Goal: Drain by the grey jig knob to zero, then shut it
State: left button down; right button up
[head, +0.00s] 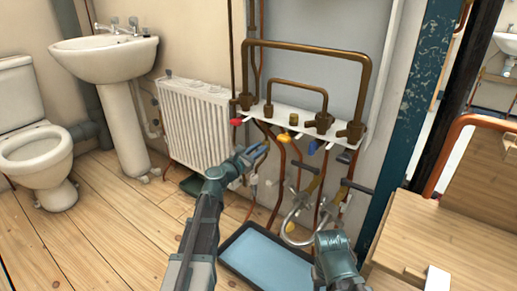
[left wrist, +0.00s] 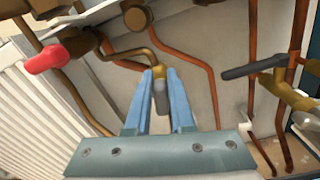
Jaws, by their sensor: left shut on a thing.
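My left gripper (head: 256,154) reaches in from the left, below the white manifold board. In the left wrist view, the blue fingers of my left gripper (left wrist: 159,78) are shut on a small grey knob (left wrist: 161,97), which hangs from a brass fitting at the end of a bent brass pipe. In the head view the knob is hidden by the gripper or too small to make out. No readable gauge shows, and I cannot tell any flow.
A red handle (head: 236,122) is left of the gripper, with a blue handle (head: 314,147) to its right. Black-handled valves (head: 357,185) and a silver hose (head: 290,228) are further right. A tray (head: 262,251) lies below. A white radiator (head: 192,125) stands left.

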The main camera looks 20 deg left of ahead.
pick_arm(q)
jog(key=m, duration=0.3)
jog(key=shift+s+d+f+m, duration=0.2)
jog(key=shift+d+m, duration=0.1)
jog(key=shift+m, duration=0.1)
jog(key=shift+s+d+f+m+b, duration=0.15)
jog(key=shift+f+m+b, duration=0.15)
jog(key=shift+m, duration=1.6)
jog(key=shift+w+d+f+m+b, duration=0.1)
jog(key=shift+f+m+b, duration=0.2)
jog(key=shift+m, duration=1.6)
jog(key=shift+s+d+f+m+b, duration=0.1)
jog(key=shift+d+f+m+b, duration=0.15)
jog(key=shift+m, duration=1.65)
jog(key=shift+a, duration=0.1)
jog(key=c, duration=0.8)
grip_release()
jog(key=v, duration=1.3)
jog(key=shift+s+a+r, duration=0.1)
jog(key=shift+s+a, duration=0.05)
jog(key=shift+s, duration=0.2)
